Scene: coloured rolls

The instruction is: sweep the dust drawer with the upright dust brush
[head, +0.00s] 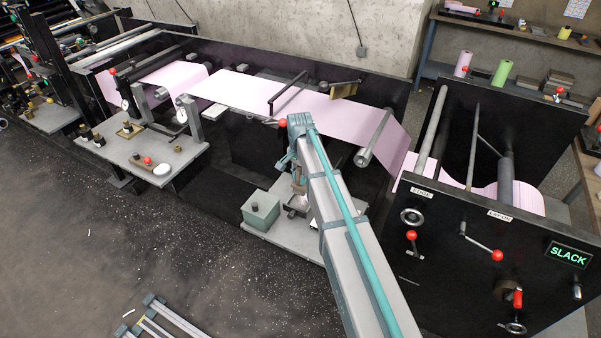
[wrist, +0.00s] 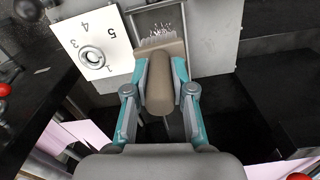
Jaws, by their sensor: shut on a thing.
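My gripper (wrist: 160,88) is shut on the tan handle of the dust brush (wrist: 161,95), one teal finger on each side. The brush's pale bristles (wrist: 158,42) point toward the top of the wrist view, at the dust drawer (wrist: 207,42). The drawer is a shallow grey tray with pale specks of dust (wrist: 158,28) in it, close by the bristles. I cannot tell whether the bristles touch its floor. In the head view my gripper (head: 299,186) is low over the small grey platform, partly hidden by my arm.
A white dial plate (wrist: 92,45) with numbers and a round knob stands left of the drawer. In the head view a grey-green box (head: 260,211) sits left of my gripper. The pink web (head: 245,90) runs behind, and a black side panel (head: 470,270) stands right.

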